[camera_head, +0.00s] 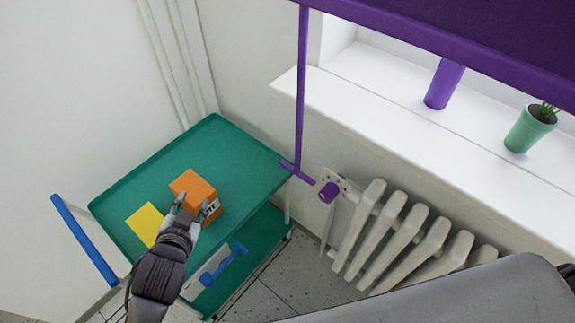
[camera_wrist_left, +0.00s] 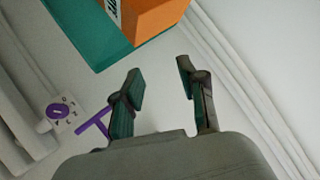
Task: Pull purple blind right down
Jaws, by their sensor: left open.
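The purple blind (camera_head: 480,22) hangs across the window at the top right of the head view. A thin purple rod (camera_head: 302,90) hangs from its left end, with a T-shaped handle (camera_head: 298,173) at the bottom, beside the trolley's right corner. In the left wrist view the handle (camera_wrist_left: 97,131) is partly hidden behind one finger. My left gripper (camera_head: 188,206) is open and appears in front of the orange box in the head view, left of the handle and apart from it. Its spread fingers (camera_wrist_left: 162,88) have nothing between them. My right gripper is not in view.
A green trolley (camera_head: 240,150) carries an orange box (camera_head: 196,186) and a yellow sheet (camera_head: 145,222). A white radiator (camera_head: 400,235) with a purple knob (camera_head: 328,192) stands right of the handle. The windowsill (camera_head: 370,85) holds a purple cylinder (camera_head: 444,84) and a potted plant (camera_head: 530,130).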

